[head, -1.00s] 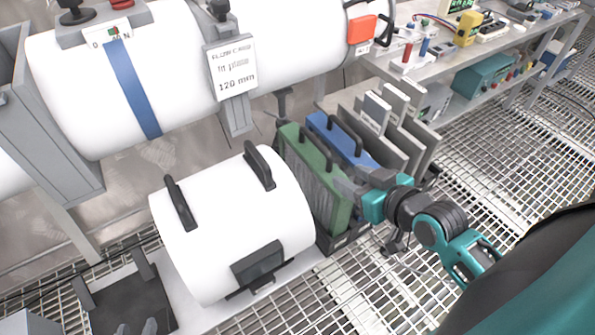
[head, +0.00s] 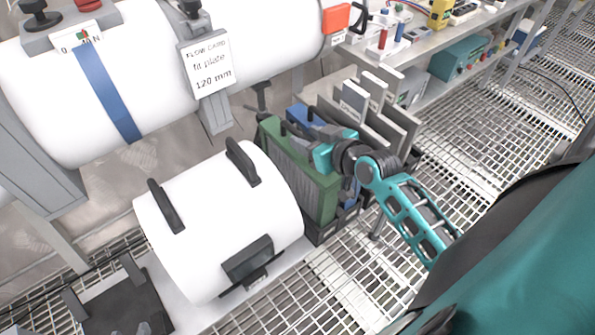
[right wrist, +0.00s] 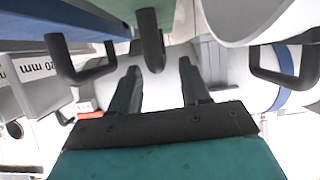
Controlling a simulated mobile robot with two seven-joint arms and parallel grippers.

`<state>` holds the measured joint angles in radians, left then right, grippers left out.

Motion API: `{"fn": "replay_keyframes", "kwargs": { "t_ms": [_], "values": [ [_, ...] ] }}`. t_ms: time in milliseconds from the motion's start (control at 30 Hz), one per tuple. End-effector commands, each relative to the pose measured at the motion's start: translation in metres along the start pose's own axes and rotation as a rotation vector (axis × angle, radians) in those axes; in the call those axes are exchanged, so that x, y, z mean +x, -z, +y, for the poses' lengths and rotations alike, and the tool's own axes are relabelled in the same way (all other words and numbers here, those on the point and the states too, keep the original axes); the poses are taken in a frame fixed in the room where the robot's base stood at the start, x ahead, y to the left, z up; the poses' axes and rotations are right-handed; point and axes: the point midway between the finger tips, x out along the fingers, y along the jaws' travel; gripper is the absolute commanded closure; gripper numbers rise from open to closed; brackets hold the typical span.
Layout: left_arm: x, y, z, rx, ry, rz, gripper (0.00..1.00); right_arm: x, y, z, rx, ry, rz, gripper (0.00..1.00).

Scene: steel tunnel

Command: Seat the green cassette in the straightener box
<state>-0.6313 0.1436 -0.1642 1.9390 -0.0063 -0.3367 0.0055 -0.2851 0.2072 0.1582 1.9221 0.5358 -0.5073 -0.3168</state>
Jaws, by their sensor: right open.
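The green cassette (head: 302,178) stands upright in a dark rack beside the blue cassette (head: 305,117). Its green upper edge and dark handle (right wrist: 151,42) show in the right wrist view. My right gripper (head: 296,132) is above the cassettes' top edges, its fingers partly hidden against the dark handles in the head view. In the right wrist view the two fingers (right wrist: 160,82) are apart, with the green cassette's handle just beyond their tips and nothing clamped. I cannot tell which part is the straightener box; a grey box-like housing (head: 32,160) stands at the left. My left gripper is not seen.
Grey plates (head: 375,115) stand upright behind the blue cassette. A white drum with black handles (head: 215,225) lies left of the green cassette. The white tunnel (head: 150,75), with a card (head: 207,65), runs behind. A bench (head: 440,45) is at upper right. Open grating (head: 490,165) lies at right.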

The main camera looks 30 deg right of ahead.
Motion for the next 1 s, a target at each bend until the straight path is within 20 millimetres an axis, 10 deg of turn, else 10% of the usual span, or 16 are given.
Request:
{"fn": "replay_keyframes", "kwargs": {
  "t_ms": [500,1000],
  "values": [
    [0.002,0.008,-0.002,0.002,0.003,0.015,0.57,0.029,-0.001,0.0,0.0,-0.001,0.001,0.54],
    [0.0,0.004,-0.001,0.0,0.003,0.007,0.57,0.029,-0.001,0.0,0.0,-0.001,0.0,1.0]
  ]
}}
